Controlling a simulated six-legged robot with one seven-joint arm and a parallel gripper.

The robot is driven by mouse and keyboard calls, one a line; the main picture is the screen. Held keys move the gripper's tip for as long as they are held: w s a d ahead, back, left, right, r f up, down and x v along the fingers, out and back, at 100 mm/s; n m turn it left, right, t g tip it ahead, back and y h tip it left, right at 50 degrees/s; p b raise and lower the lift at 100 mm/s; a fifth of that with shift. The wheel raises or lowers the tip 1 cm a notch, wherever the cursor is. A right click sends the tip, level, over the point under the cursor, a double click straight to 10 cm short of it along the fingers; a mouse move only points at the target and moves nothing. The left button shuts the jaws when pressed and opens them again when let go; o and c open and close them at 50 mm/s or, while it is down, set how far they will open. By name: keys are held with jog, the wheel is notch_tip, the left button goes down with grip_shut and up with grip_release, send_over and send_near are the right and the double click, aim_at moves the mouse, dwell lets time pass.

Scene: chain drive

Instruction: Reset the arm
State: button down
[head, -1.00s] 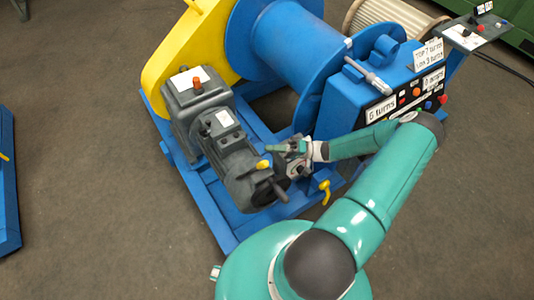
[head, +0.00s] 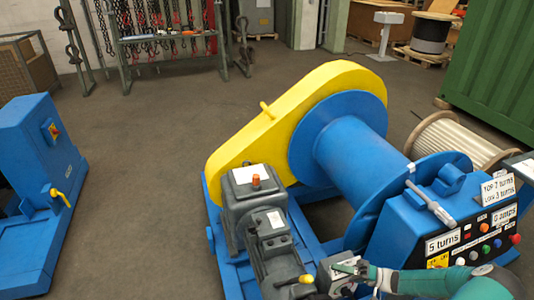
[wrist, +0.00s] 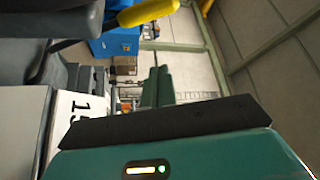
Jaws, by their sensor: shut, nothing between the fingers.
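My gripper (head: 350,268) is green, low in the head view, just right of the grey motor's (head: 275,262) front end and close to a pale box there. Its fingers are together and hold nothing. In the wrist view the green fingers (wrist: 158,86) point away over the dark wrist edge. My arm runs right from the gripper along the front of the blue control box (head: 400,225). Whether the gripper touches the machine cannot be told.
The blue drum (head: 355,155) and yellow chain guard (head: 290,115) stand behind the motor. A yellow-handled lever (wrist: 148,12) is close in the wrist view. A second blue machine (head: 40,180) stands left. A chain rack (head: 165,40) is at the back. Floor between is clear.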

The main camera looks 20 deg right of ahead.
jog(key=shift+r, duration=0.1)
jog(key=a+r+n+g+h, duration=0.1)
jog(key=a+r+g+h, duration=0.5)
jog(key=r, duration=0.4)
jog(key=a+r+n+g+h, duration=0.2)
jog(key=a+r+g+h, duration=0.4)
jog(key=r, duration=0.5)
jog(key=s+a+r+t+h, duration=0.2)
jog(key=s+a+r, duration=0.1)
jog(key=r, duration=0.3)
jog(key=s+a+r+m+t+h, duration=0.1)
jog(key=s+a+r+t+h, duration=0.1)
jog(key=s+a+r+t, duration=0.1)
jog(key=s+a+r+t+h, duration=0.1)
jog(key=s+a+r, duration=0.3)
jog(key=r, duration=0.5)
jog(key=shift+s+a+r+t+h, duration=0.15)
jog(key=shift+s+a+t+h, duration=0.2)
jog(key=shift+a+t, duration=0.65)
jog(key=c, duration=2.1)
grip_release()
jog(key=shift+w+a, duration=0.1)
